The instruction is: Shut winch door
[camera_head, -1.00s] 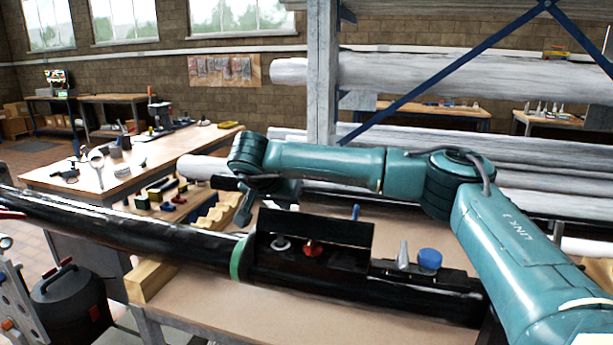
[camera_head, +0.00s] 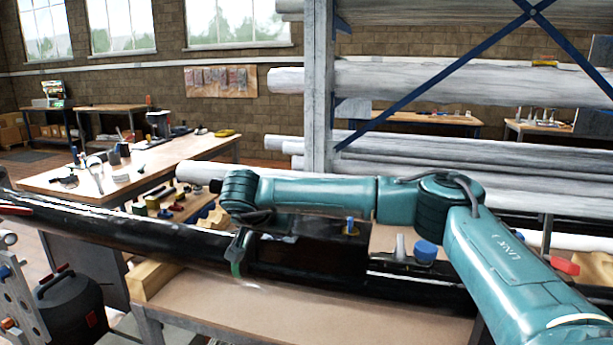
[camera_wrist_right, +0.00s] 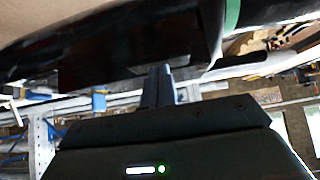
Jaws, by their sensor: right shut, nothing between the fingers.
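The black mast (camera_head: 180,235) lies across the bench with a green band (camera_head: 237,268) around it. Right of the band is the dark winch door (camera_head: 325,257), no longer standing upright. It appears lowered over the winch opening, whose fittings are hidden; whether it is flush I cannot tell. My right gripper (camera_head: 240,252) points down at the door's left end, by the green band. In the right wrist view my right gripper's fingers (camera_wrist_right: 160,85) are together and empty, close to the dark panel; contact is unclear. My left gripper is not in view.
A grey cone and a blue cap (camera_head: 425,251) stand on the mast right of the door. Wooden blocks (camera_head: 152,280) support the mast. A rack of grey tubes (camera_head: 450,85) stands behind. The bench front (camera_head: 230,310) is bare.

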